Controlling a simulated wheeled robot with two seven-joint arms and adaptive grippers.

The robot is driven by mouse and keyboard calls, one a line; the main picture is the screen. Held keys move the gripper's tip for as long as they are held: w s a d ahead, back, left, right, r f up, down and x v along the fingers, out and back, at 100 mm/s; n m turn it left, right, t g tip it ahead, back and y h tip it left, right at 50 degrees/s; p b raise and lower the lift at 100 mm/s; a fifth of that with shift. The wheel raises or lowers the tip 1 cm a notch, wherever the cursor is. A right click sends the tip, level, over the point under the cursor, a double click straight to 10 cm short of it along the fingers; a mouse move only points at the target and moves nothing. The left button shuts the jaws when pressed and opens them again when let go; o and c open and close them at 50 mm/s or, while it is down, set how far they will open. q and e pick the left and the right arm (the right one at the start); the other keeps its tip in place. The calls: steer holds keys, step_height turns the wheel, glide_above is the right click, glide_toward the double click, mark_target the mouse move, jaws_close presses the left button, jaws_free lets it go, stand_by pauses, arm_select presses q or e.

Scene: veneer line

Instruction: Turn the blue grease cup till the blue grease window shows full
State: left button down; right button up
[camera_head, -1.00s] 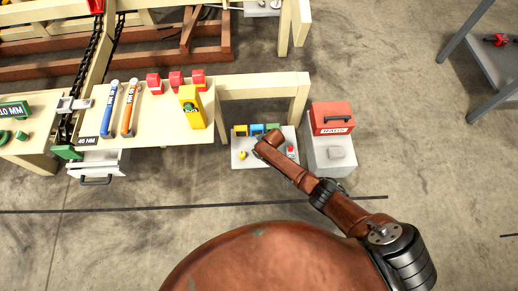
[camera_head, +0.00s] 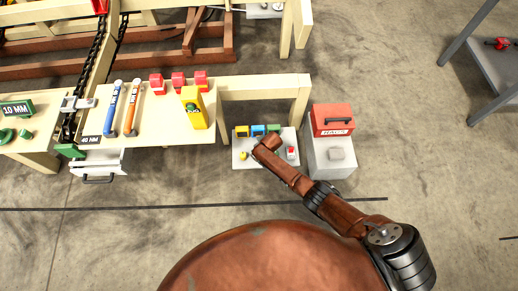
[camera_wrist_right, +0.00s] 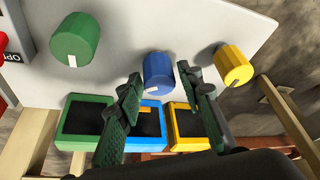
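The blue grease cup (camera_wrist_right: 158,72) is a ribbed knob with a pale mark on its rim, on a white panel (camera_wrist_right: 120,25). My right gripper (camera_wrist_right: 159,75) is open, with one finger on each side of the blue cup and a visible gap to each. Whether either finger touches it is unclear. The blue grease window (camera_wrist_right: 147,123) is a dark pane in a blue frame with a small tan strip near the cup-side edge, partly hidden by a finger. In the head view my right arm covers the blue cup; my right gripper is hidden there. My left gripper is out of view.
A green cup (camera_wrist_right: 75,40) and a yellow cup (camera_wrist_right: 235,65) flank the blue one. A green-framed window (camera_wrist_right: 70,130) and a yellow-framed window (camera_wrist_right: 187,127) sit beside the blue window.

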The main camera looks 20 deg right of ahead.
steer(key=shift+o, duration=0.8)
steer(key=shift+r, duration=0.1)
steer(key=v, duration=1.1)
steer(key=shift+s+r, duration=0.3)
steer(key=shift+r, duration=0.05)
steer(key=shift+d, duration=0.1)
